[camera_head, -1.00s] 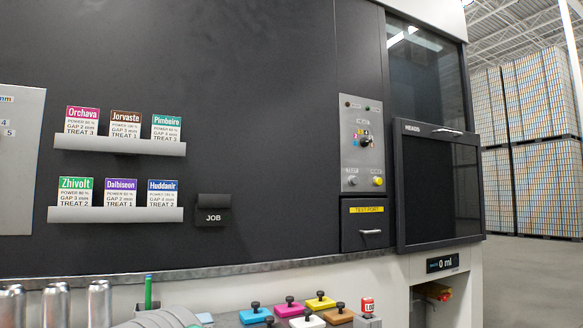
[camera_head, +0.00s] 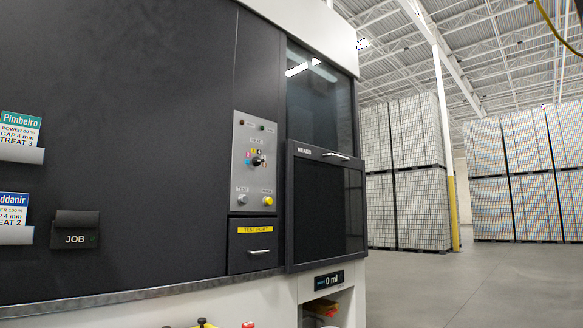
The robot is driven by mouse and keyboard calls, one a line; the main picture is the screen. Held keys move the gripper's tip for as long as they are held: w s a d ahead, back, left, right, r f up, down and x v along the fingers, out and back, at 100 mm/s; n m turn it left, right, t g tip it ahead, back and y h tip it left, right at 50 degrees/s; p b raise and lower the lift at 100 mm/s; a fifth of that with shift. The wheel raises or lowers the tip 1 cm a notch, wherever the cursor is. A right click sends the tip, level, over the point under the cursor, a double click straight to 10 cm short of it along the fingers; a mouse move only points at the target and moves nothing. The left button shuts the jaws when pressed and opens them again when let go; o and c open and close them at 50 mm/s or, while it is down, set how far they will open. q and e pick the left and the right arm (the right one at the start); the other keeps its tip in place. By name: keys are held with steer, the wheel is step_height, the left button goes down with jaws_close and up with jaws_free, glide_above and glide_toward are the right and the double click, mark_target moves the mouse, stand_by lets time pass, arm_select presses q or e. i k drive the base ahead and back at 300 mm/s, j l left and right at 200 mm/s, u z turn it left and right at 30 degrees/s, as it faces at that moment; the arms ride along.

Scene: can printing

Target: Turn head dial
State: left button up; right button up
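The head dial (camera_head: 258,161) is a dark knob on a grey metal control panel (camera_head: 242,177) on the machine's black front. Small coloured marks surround the dial; its exact setting is too small to read. A pale button and a yellow button (camera_head: 268,202) sit below it, and small indicator lights sit above. Neither of my grippers shows in the head view, and nothing touches the dial.
Right of the panel is the HEADS door (camera_head: 326,205) with a handle. Below the panel is a drawer (camera_head: 254,245) with a yellow label. A JOB holder (camera_head: 75,232) and job cards (camera_head: 20,130) are at left. Open floor (camera_head: 415,290) and stacked pallets (camera_head: 406,165) lie to the right.

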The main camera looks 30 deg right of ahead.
mark_target(256, 162)
steer(key=z, duration=0.9)
steer(key=i+l+u, duration=0.25)
steer(key=u, duration=0.25)
steer(key=i+l+u, duration=0.15)
steer(key=l+u, duration=0.3)
